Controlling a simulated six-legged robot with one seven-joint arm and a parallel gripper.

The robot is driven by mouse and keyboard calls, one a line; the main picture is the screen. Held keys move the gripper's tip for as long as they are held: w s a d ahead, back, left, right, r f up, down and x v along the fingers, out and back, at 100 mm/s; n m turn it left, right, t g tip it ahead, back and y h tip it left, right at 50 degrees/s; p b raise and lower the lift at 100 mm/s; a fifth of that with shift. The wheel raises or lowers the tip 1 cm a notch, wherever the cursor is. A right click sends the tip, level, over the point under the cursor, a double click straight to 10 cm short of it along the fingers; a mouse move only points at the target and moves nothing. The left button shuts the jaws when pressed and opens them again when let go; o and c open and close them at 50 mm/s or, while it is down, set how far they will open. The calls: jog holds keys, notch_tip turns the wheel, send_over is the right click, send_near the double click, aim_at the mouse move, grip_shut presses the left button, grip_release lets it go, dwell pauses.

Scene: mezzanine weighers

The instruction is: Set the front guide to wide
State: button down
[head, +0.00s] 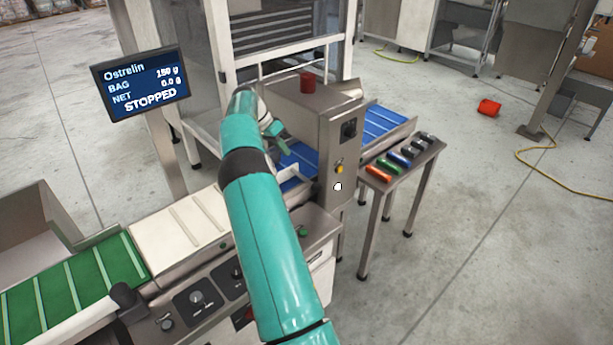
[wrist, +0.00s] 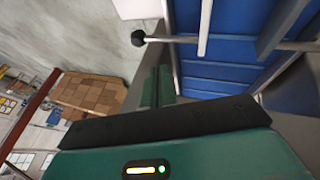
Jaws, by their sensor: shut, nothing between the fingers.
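In the wrist view a round black knob (wrist: 138,38) sits on the end of a thin metal rod (wrist: 180,39). The rod reaches across to a pale rail (wrist: 205,28) above a blue cleated belt (wrist: 215,65). The rail looks like a guide, but I cannot tell its setting. My gripper (wrist: 157,85) is shut and empty, a little below the knob in the picture and apart from it. In the head view my gripper (head: 279,138) is over the blue belt (head: 300,158), left of the steel housing (head: 335,135); my arm hides part of the belt.
A screen (head: 140,85) reads Ostrelin, STOPPED. A red button (head: 307,83) tops the machine. A green belt (head: 75,277) and control knobs (head: 197,298) are at lower left. A small table (head: 425,160) with several coloured items stands right of the machine. The floor at right is mostly clear.

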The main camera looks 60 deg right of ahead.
send_near(312, 183)
jog(key=d+f, duration=0.1)
jog(key=w+d+f, duration=0.1)
jog(key=f, duration=0.1)
jog(key=shift+w+d+f, duration=0.1)
jog(key=shift+w+f, duration=0.05)
jog(key=shift+f, duration=0.2)
jog(key=s, duration=0.1)
jog(key=s+f, duration=0.1)
jog(key=s, duration=0.1)
jog(key=shift+f, duration=0.2)
jog(key=shift+s+f, duration=0.1)
jog(key=shift+s, duration=0.2)
jog(key=shift+s, duration=0.1)
jog(key=s+a, duration=0.1)
jog(key=s, duration=0.5)
jog(key=shift+s+a, duration=0.15)
jog(key=shift+a, duration=0.15)
jog(key=shift+f, duration=0.2)
jog(key=shift+r, duration=0.1)
